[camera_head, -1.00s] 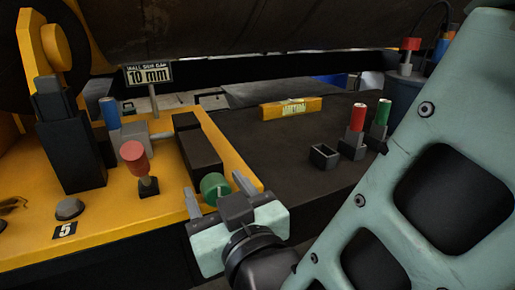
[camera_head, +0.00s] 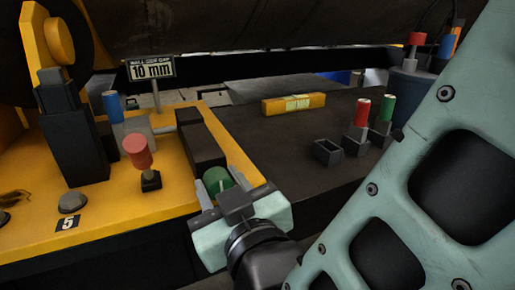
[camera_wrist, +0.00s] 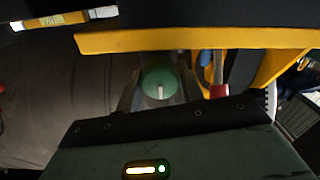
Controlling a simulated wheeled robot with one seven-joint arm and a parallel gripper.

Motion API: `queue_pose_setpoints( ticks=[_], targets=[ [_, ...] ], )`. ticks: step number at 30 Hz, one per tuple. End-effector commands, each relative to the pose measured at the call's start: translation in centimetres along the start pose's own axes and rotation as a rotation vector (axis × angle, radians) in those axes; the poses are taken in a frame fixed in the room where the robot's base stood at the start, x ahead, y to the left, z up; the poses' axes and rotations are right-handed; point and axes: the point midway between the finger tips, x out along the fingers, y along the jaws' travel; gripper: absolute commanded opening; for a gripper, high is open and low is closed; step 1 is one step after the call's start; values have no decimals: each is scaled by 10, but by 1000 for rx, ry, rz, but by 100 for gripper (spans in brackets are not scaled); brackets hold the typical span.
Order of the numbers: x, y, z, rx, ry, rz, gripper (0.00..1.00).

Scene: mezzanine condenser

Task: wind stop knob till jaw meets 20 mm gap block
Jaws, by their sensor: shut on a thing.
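The green stop knob (camera_head: 216,180) sits at the front of the dark jaw block (camera_head: 203,142) on the yellow bed. My gripper (camera_head: 221,184) has one finger on each side of the knob and is shut on it. The wrist view shows the knob (camera_wrist: 158,82) between the fingers, with a pale mark on its face. A red-topped piece (camera_head: 138,152) stands on the bed left of the jaw. A blue-topped piece (camera_head: 112,106) stands behind it by a grey block. I cannot tell which piece is the 20 mm gap block, or whether the jaw touches one.
A sign (camera_head: 151,68) reads 10 mm. On the dark surface at right are an empty holder (camera_head: 327,152), a red-topped piece (camera_head: 361,112), a green-topped piece (camera_head: 385,108) and a yellow level (camera_head: 293,104). My arm covers the right side.

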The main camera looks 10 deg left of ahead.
Motion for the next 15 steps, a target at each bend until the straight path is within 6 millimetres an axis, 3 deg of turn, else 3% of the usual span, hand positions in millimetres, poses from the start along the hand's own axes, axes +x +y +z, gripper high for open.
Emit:
queue_pose_setpoints(
  ticks=[1, 3, 15],
  targets=[
    [0, 0, -1, 1, 1, -1, 46],
    [0, 0, -1, 1, 1, -1, 59],
    [-9, -1, 1, 2, 1, -2, 59]
  ],
)
